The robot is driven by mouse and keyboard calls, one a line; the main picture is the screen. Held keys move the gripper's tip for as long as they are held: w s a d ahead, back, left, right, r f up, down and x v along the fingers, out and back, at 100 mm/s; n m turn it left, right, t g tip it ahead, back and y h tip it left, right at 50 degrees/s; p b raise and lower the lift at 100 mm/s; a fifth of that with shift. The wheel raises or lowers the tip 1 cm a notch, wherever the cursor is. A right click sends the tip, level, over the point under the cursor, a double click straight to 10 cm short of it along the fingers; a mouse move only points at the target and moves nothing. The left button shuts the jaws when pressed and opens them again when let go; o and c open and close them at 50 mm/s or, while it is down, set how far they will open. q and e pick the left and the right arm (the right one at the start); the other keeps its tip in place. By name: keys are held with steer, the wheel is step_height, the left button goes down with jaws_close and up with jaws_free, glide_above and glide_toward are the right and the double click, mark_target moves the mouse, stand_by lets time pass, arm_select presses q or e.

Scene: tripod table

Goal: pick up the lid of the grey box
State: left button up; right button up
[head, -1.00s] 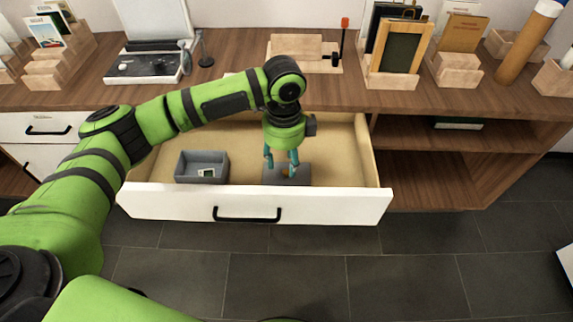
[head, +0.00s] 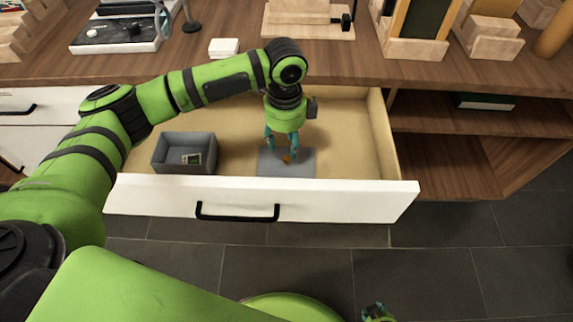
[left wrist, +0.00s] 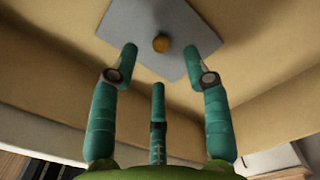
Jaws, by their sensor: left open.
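The lid (head: 303,168) is a flat grey plate with a small round orange-brown knob (head: 287,158). It lies on the floor of the open drawer, right of the grey box (head: 174,167), which stands open without it. My left gripper (head: 283,152) points down over the lid, its teal fingers open around the knob's position. In the left wrist view the lid (left wrist: 150,25) lies beyond the spread fingertips (left wrist: 160,58), and the knob (left wrist: 161,43) shows between them, apart from them. Only a small part of my right gripper (head: 378,312) shows at the bottom edge.
The drawer's white front (head: 340,200) with a black handle (head: 237,213) stands between me and the lid. A small card (head: 191,159) lies in the box. The wooden counter (head: 330,70) overhangs behind. Bare drawer floor (head: 345,130) lies right of the lid.

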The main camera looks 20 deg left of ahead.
mark_target(286, 158)
arm_select(q)
step_height(286, 158, down, 6)
steer(key=shift+d+r+b, duration=0.1)
steer(key=shift+r+b, duration=0.15)
steer(key=shift+b, duration=0.15)
jaws_close()
